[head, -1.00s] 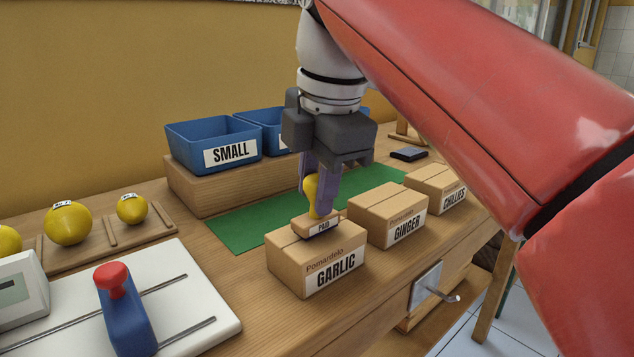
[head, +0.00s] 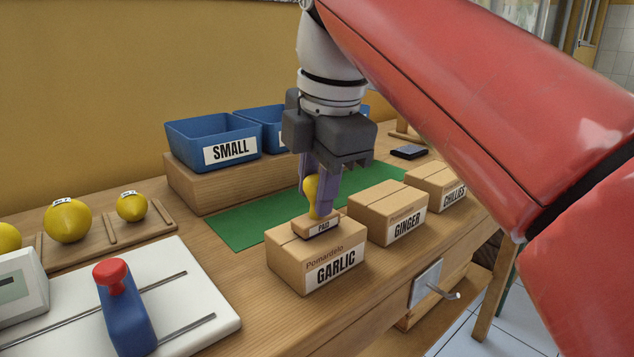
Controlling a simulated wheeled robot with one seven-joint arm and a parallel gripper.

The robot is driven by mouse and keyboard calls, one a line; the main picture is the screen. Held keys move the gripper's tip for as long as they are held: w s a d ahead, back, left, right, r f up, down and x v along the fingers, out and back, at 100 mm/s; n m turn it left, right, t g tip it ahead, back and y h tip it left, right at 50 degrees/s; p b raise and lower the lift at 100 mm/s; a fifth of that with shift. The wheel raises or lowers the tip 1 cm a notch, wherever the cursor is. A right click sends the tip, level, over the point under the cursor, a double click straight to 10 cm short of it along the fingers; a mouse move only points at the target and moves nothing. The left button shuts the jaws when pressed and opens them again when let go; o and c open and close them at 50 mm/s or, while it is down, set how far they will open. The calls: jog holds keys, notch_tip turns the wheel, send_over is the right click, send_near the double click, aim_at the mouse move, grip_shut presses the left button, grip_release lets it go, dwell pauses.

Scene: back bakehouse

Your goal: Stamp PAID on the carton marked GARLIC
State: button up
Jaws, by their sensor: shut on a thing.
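The carton marked GARLIC (head: 290,258) stands upright on the wooden bench, its label facing the front. My gripper (head: 319,190) points down over it, shut on the yellow handle of the PAID stamp (head: 316,228). The stamp is upright, its wooden block at the carton's top face. It appears to rest on the top, but I cannot tell contact for certain. The face under the block is hidden, so no mark shows.
The GINGER carton (head: 378,222) and the CHILLIES carton (head: 430,190) stand to the right. A dark pad (head: 409,152) lies behind them. A green mat (head: 240,232), the SMALL bin (head: 190,135), lemons (head: 68,220) and a white board (head: 205,292) with a blue slider (head: 128,318) are around.

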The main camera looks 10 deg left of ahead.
dwell(0.4)
jog(key=p+v, duration=0.2)
jog(key=shift+w+a+r+p, duration=0.15)
jog(key=shift+w+r+p, duration=0.05)
jog(key=shift+r+p, duration=0.1)
jog(key=shift+w+a+v, duration=0.1)
jog(key=shift+w+v, duration=0.05)
jog(key=shift+v, duration=0.55)
jog(key=shift+w+a+v, duration=0.1)
jog(key=shift+v, duration=0.65)
jog(key=shift+w+a+v, duration=0.1)
jog(key=shift+w+v, duration=0.05)
jog(key=shift+v, duration=0.55)
